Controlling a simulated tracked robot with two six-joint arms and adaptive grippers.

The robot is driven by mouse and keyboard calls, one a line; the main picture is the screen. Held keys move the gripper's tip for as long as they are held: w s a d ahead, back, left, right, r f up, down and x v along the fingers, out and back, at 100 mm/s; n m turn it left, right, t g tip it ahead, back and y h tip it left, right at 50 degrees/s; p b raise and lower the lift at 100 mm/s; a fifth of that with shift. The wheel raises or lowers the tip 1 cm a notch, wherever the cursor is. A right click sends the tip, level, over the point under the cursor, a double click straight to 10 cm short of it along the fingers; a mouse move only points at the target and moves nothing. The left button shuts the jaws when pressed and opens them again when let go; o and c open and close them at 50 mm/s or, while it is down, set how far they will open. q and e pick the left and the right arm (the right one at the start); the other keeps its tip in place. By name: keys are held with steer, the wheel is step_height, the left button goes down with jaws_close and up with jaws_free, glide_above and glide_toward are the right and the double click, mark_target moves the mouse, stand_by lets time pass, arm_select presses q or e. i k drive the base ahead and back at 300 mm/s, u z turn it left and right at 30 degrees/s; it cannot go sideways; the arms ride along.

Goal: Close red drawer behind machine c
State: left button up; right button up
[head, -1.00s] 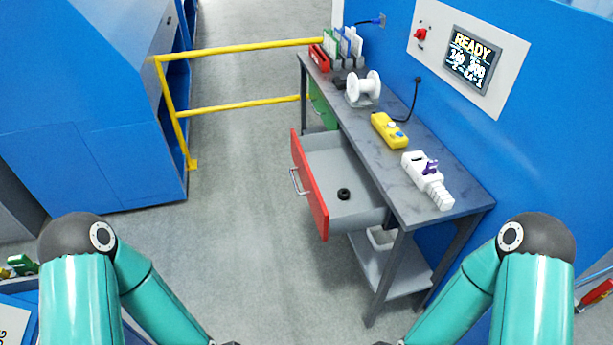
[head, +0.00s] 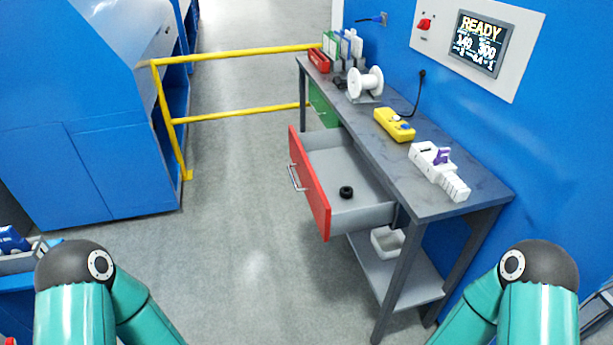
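The red drawer (head: 309,186) is pulled out from under the grey workbench, with its red front facing left. A metal handle (head: 297,177) is on that front. A small black ring-like part (head: 346,192) lies inside the drawer. Both of my arms show at the bottom corners of the head view, well short of the drawer. My grippers are below the picture and do not show.
The workbench (head: 462,195) holds a white spool (head: 365,83), a yellow control box (head: 394,125) and a white block device (head: 438,170). A green drawer (head: 322,106) sits farther back. A yellow railing (head: 240,54) stands behind. The floor left of the drawer is clear.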

mark_target(324, 161)
steer(key=u, duration=0.1)
steer(key=k, duration=0.35)
steer(key=z, duration=0.6)
steer(key=i, duration=1.3)
steer(key=u, duration=0.4)
